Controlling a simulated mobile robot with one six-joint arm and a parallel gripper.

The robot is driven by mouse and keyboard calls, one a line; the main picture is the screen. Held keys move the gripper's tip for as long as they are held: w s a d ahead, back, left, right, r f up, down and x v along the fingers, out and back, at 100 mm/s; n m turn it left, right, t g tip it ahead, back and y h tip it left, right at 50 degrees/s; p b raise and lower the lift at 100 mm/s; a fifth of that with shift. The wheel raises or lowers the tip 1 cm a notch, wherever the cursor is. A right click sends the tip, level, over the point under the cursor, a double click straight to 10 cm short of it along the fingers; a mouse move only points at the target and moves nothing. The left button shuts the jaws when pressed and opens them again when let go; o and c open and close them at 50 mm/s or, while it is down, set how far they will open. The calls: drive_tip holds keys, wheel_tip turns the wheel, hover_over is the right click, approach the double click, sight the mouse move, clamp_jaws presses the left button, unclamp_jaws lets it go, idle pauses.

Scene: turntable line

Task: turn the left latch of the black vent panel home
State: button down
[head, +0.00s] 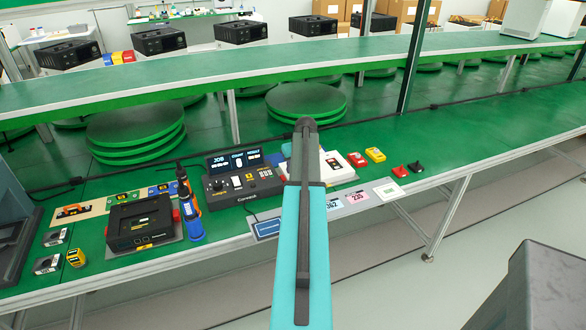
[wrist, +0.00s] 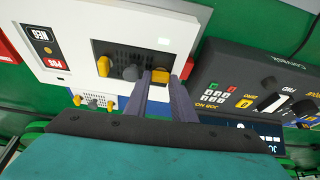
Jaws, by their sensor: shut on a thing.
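The black vent panel (wrist: 122,52) is set in a white unit (wrist: 100,22), seen upside down in the wrist view. A yellow latch (wrist: 160,76) sits at the panel edge nearer the control console, the left one as the head view has it. My gripper (wrist: 164,78) is shut on this latch, a finger on each side. In the head view the white unit (head: 335,168) shows partly; my arm hides the panel and gripper.
The control console (head: 238,184) stands close beside the unit, also at right in the wrist view (wrist: 255,75). Red and yellow blocks (head: 366,157) lie right of the unit.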

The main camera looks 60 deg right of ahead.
idle(0.3)
drive_tip(key=c, duration=1.5)
unclamp_jaws()
drive_tip(key=shift+a, duration=0.1)
drive_tip(key=shift+r, duration=0.2)
drive_tip(key=shift+p+v, duration=1.85)
drive_tip(key=shift+v, duration=2.05)
drive_tip(key=shift+f, duration=0.15)
